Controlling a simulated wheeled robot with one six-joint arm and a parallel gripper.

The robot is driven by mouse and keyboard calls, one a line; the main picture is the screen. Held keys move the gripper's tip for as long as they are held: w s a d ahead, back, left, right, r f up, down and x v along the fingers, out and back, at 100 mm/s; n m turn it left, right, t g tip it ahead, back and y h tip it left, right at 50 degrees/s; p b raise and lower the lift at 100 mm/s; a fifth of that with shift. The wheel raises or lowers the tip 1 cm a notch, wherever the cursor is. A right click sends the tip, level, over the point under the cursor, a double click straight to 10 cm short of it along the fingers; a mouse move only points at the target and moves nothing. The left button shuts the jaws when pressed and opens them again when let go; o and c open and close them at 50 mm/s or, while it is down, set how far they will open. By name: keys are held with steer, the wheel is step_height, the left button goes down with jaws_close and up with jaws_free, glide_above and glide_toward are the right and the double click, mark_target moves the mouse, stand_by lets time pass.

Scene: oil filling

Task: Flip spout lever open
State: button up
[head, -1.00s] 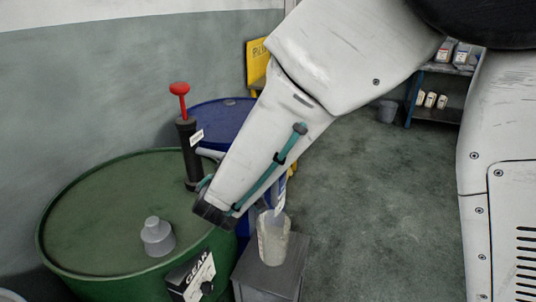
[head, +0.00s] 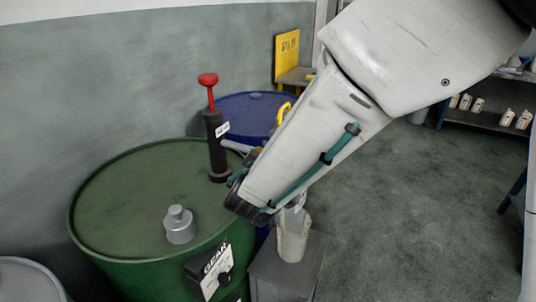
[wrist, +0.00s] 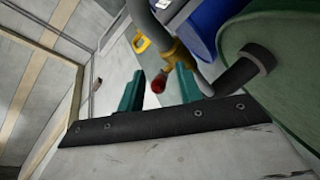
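A black hand pump (head: 215,150) with a red handle (head: 208,79) stands on the green drum (head: 120,205). Its grey spout (head: 237,147) runs right and goes behind my arm. In the wrist view a dark curved pipe (wrist: 160,25) crosses close above my fingers, with a yellowish part (wrist: 175,52) on it. I cannot make out the lever for sure. My gripper (wrist: 160,92) is open, with teal fingers apart. A red knob (wrist: 158,83) shows beyond the gap, apparently not held. A translucent jug (head: 293,240) stands under my wrist.
The jug stands on a grey cabinet (head: 268,278). A blue drum (head: 235,108) stands behind the pump, with a yellow loop (head: 284,113) near it. A grey cap-like piece (head: 179,226) sits on the green drum. Open floor lies to the right, before shelves with bottles (head: 477,104).

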steer(key=v, duration=0.7)
steer(key=shift+s, duration=0.4)
